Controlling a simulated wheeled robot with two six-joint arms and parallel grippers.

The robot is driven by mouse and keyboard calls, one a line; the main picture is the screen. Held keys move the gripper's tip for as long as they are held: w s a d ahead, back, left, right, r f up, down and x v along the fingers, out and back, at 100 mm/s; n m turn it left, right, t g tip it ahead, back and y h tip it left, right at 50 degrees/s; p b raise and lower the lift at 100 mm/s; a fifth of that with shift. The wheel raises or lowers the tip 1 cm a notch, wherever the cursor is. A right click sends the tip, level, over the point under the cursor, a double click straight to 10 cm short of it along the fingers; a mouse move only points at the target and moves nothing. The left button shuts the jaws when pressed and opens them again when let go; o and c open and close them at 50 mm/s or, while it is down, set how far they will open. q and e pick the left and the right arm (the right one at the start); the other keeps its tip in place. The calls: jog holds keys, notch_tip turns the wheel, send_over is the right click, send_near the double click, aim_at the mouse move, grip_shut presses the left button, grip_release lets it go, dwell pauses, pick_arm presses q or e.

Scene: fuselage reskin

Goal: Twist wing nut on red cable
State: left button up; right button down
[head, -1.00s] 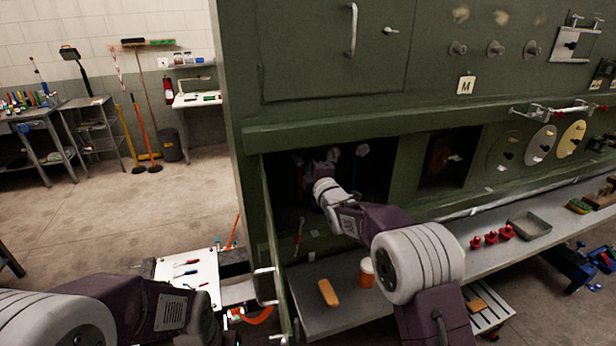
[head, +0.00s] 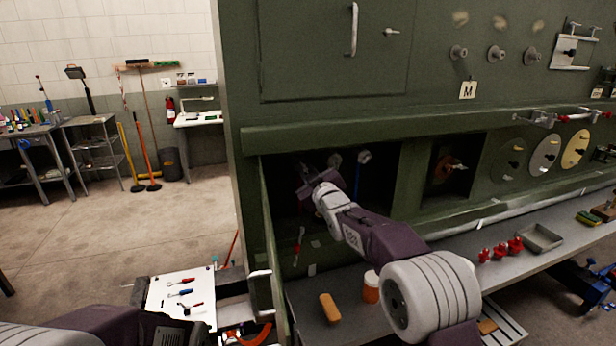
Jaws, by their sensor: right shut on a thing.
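My right gripper (head: 306,184) reaches into the dark open compartment in the green fuselage wall. It is shut at the upper left of the compartment, above the red cable (head: 298,242), whose lower end shows hanging there. The wing nut in its jaws is hidden by the gripper and the shadow. A pale fitting (head: 335,160) shows just right of the gripper. Another pale fitting (head: 364,157) has a blue cable (head: 357,182) below it. My left arm crosses the bottom left corner, and its gripper is out of the picture.
The open door (head: 271,255) edges the compartment on the left. A grey ledge (head: 420,275) below carries an orange block (head: 330,308), an orange-and-white jar (head: 372,287), red clamps (head: 500,250) and a grey tray (head: 541,238). A white board with tools (head: 163,300) lies lower left.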

jog(key=m, duration=0.5)
jog(key=shift+a+f+m, duration=0.1)
jog(key=shift+a+m, duration=0.05)
jog(key=shift+m, duration=0.25)
dwell(0.4)
jog(key=c, duration=1.5)
grip_release()
jog(key=shift+b, duration=0.3)
jog(key=b+v, duration=0.4)
jog(key=v, duration=0.5)
